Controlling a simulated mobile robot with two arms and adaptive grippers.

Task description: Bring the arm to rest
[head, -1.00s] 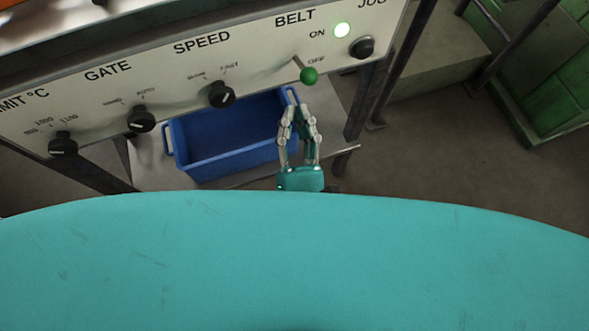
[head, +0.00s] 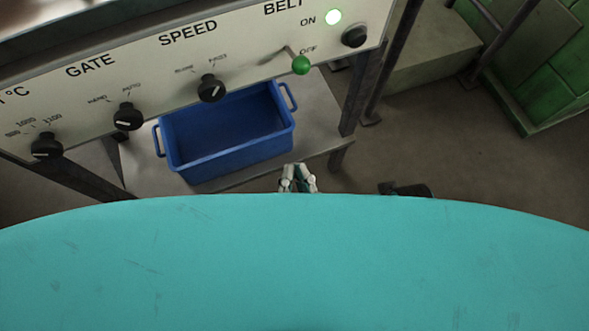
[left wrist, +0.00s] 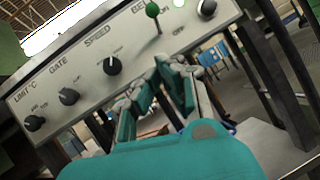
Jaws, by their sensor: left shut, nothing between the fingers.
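My left gripper (head: 298,168) shows just beyond the edge of my teal body in the head view, with only its fingers visible. It is shut and empty, clear of the control panel (head: 130,85) and in front of the blue bin. In the left wrist view the closed fingers (left wrist: 172,70) are in front of the panel (left wrist: 85,75), seemingly below its belt lever. The belt lever with a green ball (head: 301,65) stands apart from the gripper in the head view; the ball also shows in the left wrist view (left wrist: 152,9). My right gripper is not in view.
The blue bin (head: 180,163) stands on a grey shelf (head: 328,146) below the panel. Dark frame posts (head: 366,85) stand right of the bin. Bare floor (head: 480,150) lies to the right.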

